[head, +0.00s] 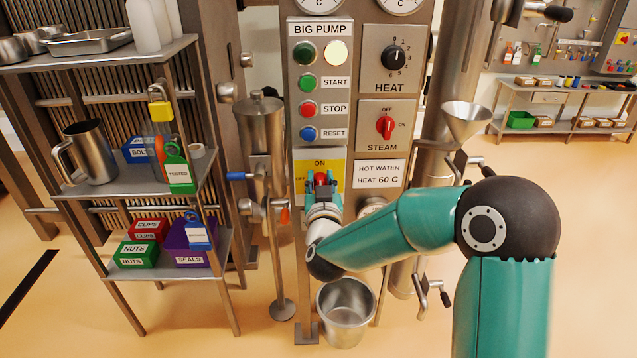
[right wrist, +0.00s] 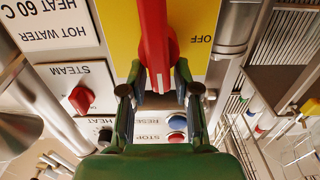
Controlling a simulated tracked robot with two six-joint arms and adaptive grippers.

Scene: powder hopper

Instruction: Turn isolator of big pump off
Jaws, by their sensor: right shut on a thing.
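The big pump isolator is a red handle on a yellow plate (head: 333,168) marked ON at the top and OFF at the left, low on the BIG PUMP panel. In the head view only a little of the red handle (head: 320,178) shows past my right gripper (head: 321,191). In the right wrist view, which is upside down, the handle (right wrist: 153,35) stands upright, with the inverted OFF beside it on the yellow plate (right wrist: 205,18). My right gripper (right wrist: 158,90) is shut on the handle, one finger on each side. My left gripper is out of view.
Above the isolator are the RESET (head: 308,133), STOP (head: 308,110) and START (head: 308,82) buttons. The red STEAM knob (head: 386,127) is to the right. A metal bucket (head: 346,312) stands below. A shelf rack (head: 125,265) with bins and padlocks stands left.

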